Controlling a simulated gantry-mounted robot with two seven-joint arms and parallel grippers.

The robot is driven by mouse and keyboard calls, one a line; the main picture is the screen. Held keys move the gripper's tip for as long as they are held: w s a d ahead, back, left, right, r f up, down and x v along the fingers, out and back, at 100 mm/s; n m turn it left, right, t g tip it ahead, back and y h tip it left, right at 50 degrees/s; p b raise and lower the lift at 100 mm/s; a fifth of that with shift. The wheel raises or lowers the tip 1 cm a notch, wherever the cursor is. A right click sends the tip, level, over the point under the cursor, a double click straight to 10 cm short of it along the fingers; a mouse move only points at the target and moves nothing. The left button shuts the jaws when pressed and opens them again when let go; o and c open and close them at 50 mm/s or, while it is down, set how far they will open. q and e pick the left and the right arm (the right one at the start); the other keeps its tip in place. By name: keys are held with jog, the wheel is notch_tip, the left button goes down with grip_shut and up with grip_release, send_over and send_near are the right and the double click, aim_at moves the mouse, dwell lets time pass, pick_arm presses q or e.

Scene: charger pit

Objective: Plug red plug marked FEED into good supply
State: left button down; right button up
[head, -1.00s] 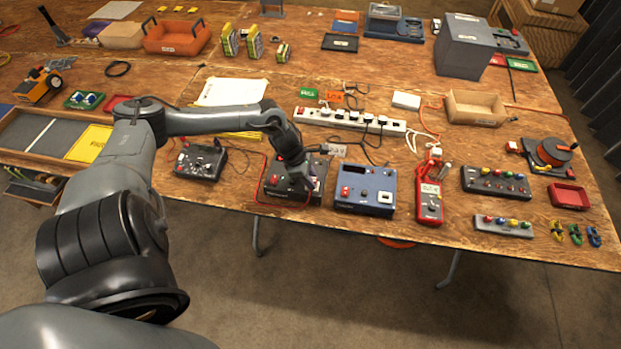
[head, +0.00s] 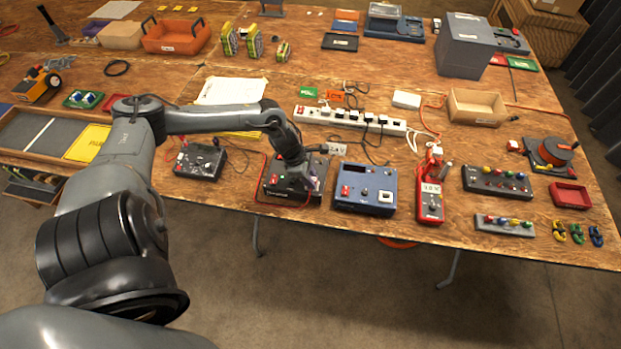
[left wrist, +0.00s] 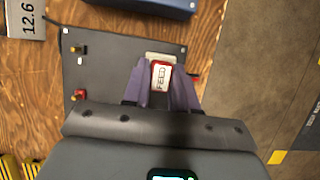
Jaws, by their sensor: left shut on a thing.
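My left gripper (head: 306,182) is over the right part of a black supply box (head: 284,197) at the table's front. In the left wrist view, its purple-grey fingers (left wrist: 163,82) are shut on the red plug marked FEED (left wrist: 161,76). The plug overlaps a pale beige piece on the dark box top (left wrist: 105,72). I cannot tell whether the plug is seated. Another black supply box (head: 201,162) stands to the left, and a blue supply box (head: 366,190) to the right. Which one is good is not clear. My right gripper is out of view.
A label reading 12.6 (left wrist: 24,19) lies behind the held-over box. A white power strip (head: 350,121) with several plugs is farther back. A red meter (head: 430,203) stands right of the blue box. Red cable lies around the black box.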

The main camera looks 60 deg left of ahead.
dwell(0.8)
pick_arm(q)
jog(key=c, duration=0.8)
grip_release()
jog(key=shift+f, duration=0.1)
jog(key=shift+o, duration=0.2)
jog(key=shift+o, duration=1.4)
jog(key=shift+r, duration=0.2)
jog(key=shift+r+p, duration=1.55)
jog(key=shift+r, duration=0.6)
jog(key=shift+r+p, duration=0.9)
jog(key=shift+r, duration=0.55)
